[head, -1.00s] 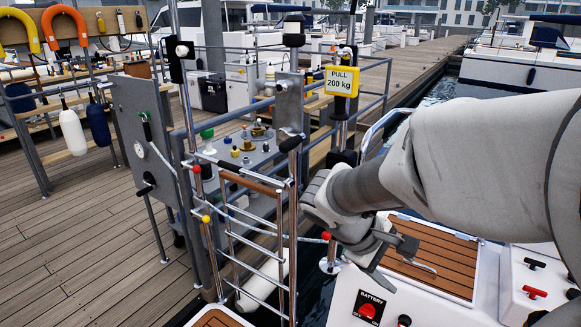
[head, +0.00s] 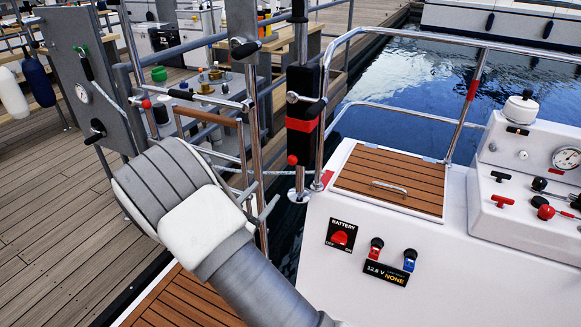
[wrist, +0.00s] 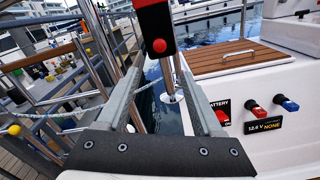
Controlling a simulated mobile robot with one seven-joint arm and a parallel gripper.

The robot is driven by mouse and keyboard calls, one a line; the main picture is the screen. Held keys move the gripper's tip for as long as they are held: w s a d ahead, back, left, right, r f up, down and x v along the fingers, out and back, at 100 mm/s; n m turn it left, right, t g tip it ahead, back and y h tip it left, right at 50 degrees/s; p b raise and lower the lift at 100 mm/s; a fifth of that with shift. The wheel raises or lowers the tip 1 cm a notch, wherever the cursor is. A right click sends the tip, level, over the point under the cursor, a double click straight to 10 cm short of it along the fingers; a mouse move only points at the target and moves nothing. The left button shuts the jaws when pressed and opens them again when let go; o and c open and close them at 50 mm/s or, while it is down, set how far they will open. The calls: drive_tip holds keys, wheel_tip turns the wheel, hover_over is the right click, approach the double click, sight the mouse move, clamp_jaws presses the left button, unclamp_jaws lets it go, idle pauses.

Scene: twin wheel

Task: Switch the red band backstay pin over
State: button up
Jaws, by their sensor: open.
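The backstay fitting is a black block with a red band (head: 302,126) on an upright steel post in the head view. A red ball knob (head: 292,160), apparently the pin's end, sits at its lower left. In the wrist view, the block's lower end with its red band (wrist: 155,22) and the red ball (wrist: 159,46) show at the top, just beyond and above the fingertips. My gripper (wrist: 160,72) is open and empty, with its fingers either side of the post below the block. In the head view my own wrist mostly hides the gripper. The pin's shaft is not clear.
A steel rail (head: 385,108) curves close to the right of the post. A ladder-like frame with a wooden bar (head: 205,115) stands to the left. The white console with a battery switch (head: 340,237) lies to the lower right, beside a teak hatch (head: 392,180).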

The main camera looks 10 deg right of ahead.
sight(290, 162)
drive_tip(key=b+x, duration=0.3)
drive_tip(key=x, duration=1.4)
drive_tip(key=shift+w+f, duration=0.1)
clamp_jaws()
idle(0.8)
